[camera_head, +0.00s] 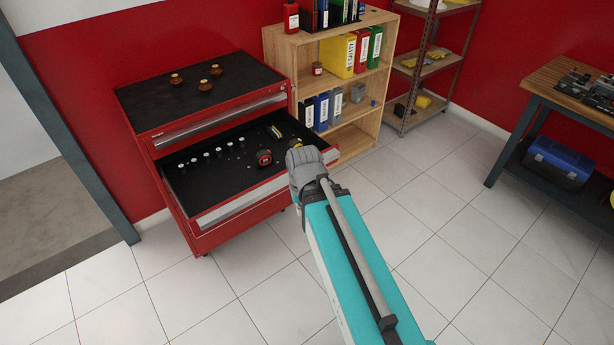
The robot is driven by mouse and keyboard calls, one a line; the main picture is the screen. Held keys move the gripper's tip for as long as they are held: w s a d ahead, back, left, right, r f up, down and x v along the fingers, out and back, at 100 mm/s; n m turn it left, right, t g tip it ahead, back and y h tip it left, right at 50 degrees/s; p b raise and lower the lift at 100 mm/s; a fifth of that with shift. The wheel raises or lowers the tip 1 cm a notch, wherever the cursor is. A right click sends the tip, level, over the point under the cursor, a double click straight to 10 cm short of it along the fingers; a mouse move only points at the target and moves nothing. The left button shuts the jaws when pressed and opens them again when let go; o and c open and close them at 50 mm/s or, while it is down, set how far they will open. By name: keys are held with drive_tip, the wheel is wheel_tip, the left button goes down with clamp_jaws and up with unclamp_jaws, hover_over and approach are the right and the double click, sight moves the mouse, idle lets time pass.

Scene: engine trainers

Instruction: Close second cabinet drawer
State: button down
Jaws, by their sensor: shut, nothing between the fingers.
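The red tool cabinet (142,115) stands against the red wall at the left. Its second drawer (225,165) is pulled well out below the shut top drawer (215,118). The open drawer has a black liner and a silver handle strip along its red front (245,200). My gripper (294,143) is at the right end of the open drawer, seen from behind along my arm. It is shut and holds nothing. The grey wrist hides most of the fingers and part of the drawer's right corner; whether they touch the drawer I cannot tell.
The drawer holds a red tape measure (264,158) and several small sockets (206,154). Knobs (204,84) stand on the cabinet top. A wooden shelf (290,55) with binders is close on the right. The tiled floor (215,295) in front is clear.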

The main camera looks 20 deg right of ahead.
drive_tip(key=w+d+f+m+t+y+b, duration=0.4)
drive_tip(key=w+f+m+b, duration=0.4)
drive_tip(key=m, duration=0.5)
drive_tip(key=w+d+m+t+b, duration=0.3)
drive_tip(key=d+m+b, duration=0.2)
drive_tip(key=m, duration=0.4)
drive_tip(key=w+d+m+t+b, duration=0.3)
drive_tip(key=d+m, duration=0.3)
drive_tip(key=m, duration=0.3)
drive_tip(key=shift+f+t+b, duration=0.4)
drive_tip(key=shift+t+b, duration=0.2)
drive_tip(key=shift+b, duration=0.25)
drive_tip(key=shift+f, duration=0.15)
